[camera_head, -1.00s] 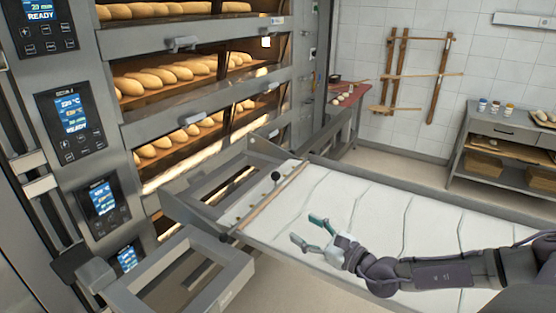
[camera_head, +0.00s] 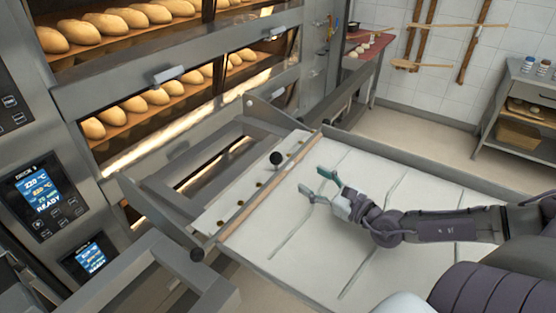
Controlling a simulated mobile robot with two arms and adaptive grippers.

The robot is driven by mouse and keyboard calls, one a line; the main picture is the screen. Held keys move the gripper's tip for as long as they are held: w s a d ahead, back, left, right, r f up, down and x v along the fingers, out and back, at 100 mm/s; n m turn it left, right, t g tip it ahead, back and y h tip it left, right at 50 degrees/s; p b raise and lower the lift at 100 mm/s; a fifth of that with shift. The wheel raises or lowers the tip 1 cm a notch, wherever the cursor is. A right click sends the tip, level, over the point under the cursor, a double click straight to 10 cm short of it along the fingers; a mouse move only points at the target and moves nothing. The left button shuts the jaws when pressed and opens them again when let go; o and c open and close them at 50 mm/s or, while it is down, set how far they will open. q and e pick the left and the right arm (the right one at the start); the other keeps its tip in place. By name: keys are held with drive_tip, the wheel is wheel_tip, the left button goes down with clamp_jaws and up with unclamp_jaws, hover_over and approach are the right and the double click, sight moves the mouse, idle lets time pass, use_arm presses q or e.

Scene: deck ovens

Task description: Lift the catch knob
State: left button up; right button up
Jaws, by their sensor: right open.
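The catch knob (camera_head: 276,158) is a small black ball standing on the pale strip at the oven end of the loader. My right gripper (camera_head: 316,182) is open and empty, with its green-tipped fingers pointing left. In the picture it is to the right of the knob and a little lower, past the wooden bar, over the white cloth; there is a clear gap between fingers and knob. My left gripper is not in view.
The white loader cloth (camera_head: 330,240) spreads under my right arm, with a wooden bar (camera_head: 262,193) along its oven edge. Deck ovens with loaves (camera_head: 140,104) stand at left. A grey open frame (camera_head: 150,275) is at lower left. A shelf table (camera_head: 525,105) stands at back right.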

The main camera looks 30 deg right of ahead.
sight(281, 161)
drive_tip(key=shift+f+b, duration=0.3)
drive_tip(key=shift+f, duration=0.2)
drive_tip(key=shift+w+d, duration=0.1)
drive_tip(key=shift+w, duration=0.1)
drive_tip(key=shift+w+d+f, duration=0.15)
drive_tip(key=shift+w, duration=0.6)
drive_tip(key=shift+w+b, duration=0.3)
drive_tip(key=shift+w, duration=0.05)
drive_tip(key=w+a, duration=0.1)
drive_tip(key=w, duration=0.2)
drive_tip(key=w+p, duration=0.1)
drive_tip(key=w, duration=0.2)
drive_tip(key=w+a, duration=0.1)
drive_tip(key=w, duration=0.3)
drive_tip(key=shift+w+a+r+p, duration=0.1)
drive_tip(key=shift+a+r+p, duration=0.1)
drive_tip(key=shift+a+p, duration=0.1)
drive_tip(key=shift+w+a+f, duration=0.1)
drive_tip(key=shift+w+f, duration=0.05)
drive_tip(key=shift+w, duration=0.5)
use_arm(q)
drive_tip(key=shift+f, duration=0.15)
use_arm(e)
drive_tip(key=shift+c, duration=0.2)
